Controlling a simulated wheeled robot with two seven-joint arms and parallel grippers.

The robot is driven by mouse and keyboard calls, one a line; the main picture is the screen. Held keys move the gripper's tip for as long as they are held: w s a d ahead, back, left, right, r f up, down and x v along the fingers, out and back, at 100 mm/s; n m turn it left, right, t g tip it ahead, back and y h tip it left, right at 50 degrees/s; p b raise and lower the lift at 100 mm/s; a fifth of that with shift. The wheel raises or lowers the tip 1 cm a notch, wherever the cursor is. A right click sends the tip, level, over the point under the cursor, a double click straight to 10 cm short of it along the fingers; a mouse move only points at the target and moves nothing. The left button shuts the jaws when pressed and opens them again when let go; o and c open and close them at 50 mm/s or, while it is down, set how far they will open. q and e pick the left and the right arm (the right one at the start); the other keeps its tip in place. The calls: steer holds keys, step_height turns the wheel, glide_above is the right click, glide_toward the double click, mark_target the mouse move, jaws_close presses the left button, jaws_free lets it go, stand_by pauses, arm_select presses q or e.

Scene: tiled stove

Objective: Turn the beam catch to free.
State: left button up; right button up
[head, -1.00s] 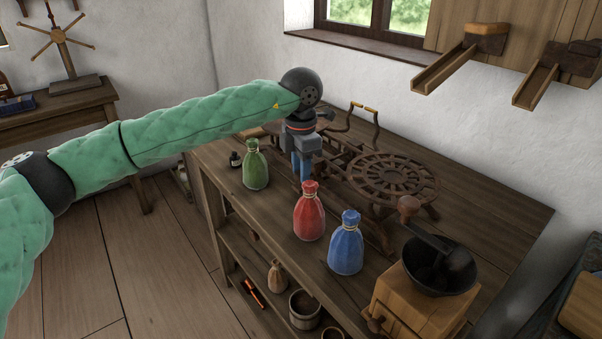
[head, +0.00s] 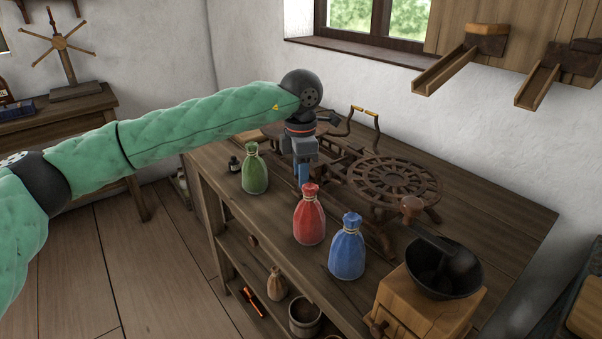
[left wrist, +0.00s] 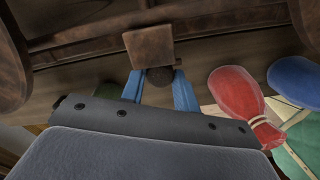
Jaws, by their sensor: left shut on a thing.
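My left gripper (head: 302,178) points down at the scale on the bench, behind the red bag and right of the green bag. In the left wrist view its two blue fingers (left wrist: 159,90) are closed around a small dark round knob (left wrist: 160,76), which seems to be the beam catch. A square rusty block (left wrist: 148,47) sits just beyond the knob. The catch is hidden behind the fingers in the head view, and its setting cannot be read. The iron scale (head: 392,182) has a spoked round platform. My right gripper is not in view.
A green bag (head: 255,170), a red bag (head: 309,217) and a blue bag (head: 347,250) stand close along the bench front. A grinder (head: 440,285) stands at the right. The bench's right rear (head: 500,205) is clear.

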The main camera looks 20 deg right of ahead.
arm_select(q)
steer(key=o, duration=1)
steer(key=shift+c, duration=0.2)
steer(key=shift+r, duration=0.45)
step_height(320, 180, up, 6)
steer(key=shift+f, duration=0.1)
steer(key=shift+r, duration=0.55)
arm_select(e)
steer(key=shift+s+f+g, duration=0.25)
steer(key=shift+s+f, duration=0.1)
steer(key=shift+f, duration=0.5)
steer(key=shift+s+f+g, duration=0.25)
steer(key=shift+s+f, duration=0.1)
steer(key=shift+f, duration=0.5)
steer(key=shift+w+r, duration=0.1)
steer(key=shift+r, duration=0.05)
